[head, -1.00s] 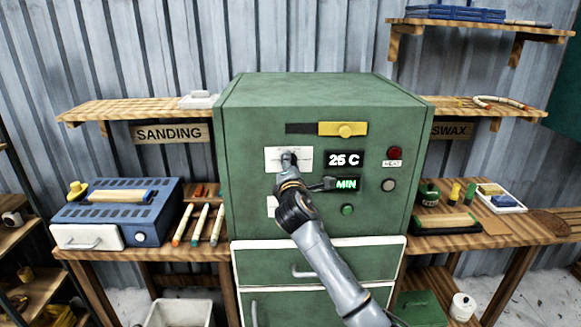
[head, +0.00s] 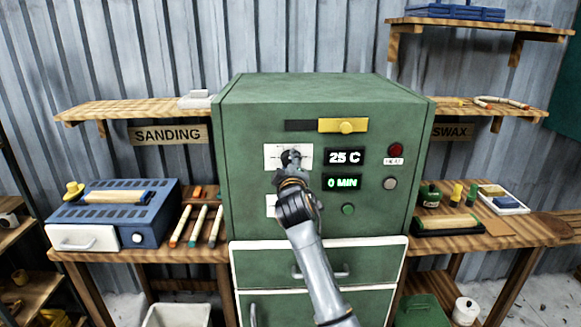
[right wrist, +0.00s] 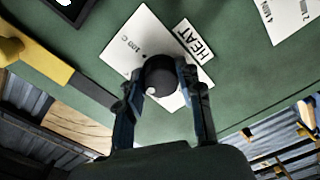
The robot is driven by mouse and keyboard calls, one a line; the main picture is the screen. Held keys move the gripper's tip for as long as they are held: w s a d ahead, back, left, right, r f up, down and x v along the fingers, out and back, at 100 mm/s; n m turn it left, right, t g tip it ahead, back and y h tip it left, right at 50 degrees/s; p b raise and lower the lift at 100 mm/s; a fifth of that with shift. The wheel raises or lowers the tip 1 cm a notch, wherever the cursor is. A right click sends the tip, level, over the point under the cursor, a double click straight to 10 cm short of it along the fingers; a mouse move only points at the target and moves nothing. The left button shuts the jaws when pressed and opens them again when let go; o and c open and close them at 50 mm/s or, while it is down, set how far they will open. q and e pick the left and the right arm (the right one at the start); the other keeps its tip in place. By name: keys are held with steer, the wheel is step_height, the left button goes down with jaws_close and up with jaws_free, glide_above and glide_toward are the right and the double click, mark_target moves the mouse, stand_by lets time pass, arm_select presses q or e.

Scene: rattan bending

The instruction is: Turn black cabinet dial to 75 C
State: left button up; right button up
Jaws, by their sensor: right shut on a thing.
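The green cabinet (head: 250,205) stands in the middle of the head view. Its black dial (right wrist: 160,74) sits on a white plate (right wrist: 128,42) marked HEAT, with "100 C" printed near it in the right wrist view. My right gripper (head: 290,158) is shut on the dial, one finger on each side. It hides most of the dial in the head view. The temperature display (head: 345,157) reads 25 C. The display below it (head: 342,183) reads 0 MIN. My left gripper is not in view.
A yellow slider (head: 343,126) is above the displays. A red lamp (head: 396,150) and round buttons are on the right of the panel. A blue box (head: 115,210) and colored sticks lie on the left bench, and several small items lie on the right bench.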

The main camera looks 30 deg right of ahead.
steer(key=shift+f+m+b, duration=0.2)
steer(key=shift+m+b, duration=0.2)
steer(key=shift+m, duration=1.3)
steer(key=o, duration=1.2)
steer(key=shift+c, duration=0.2)
steer(key=shift+r, duration=0.1)
steer(key=v, duration=1.2)
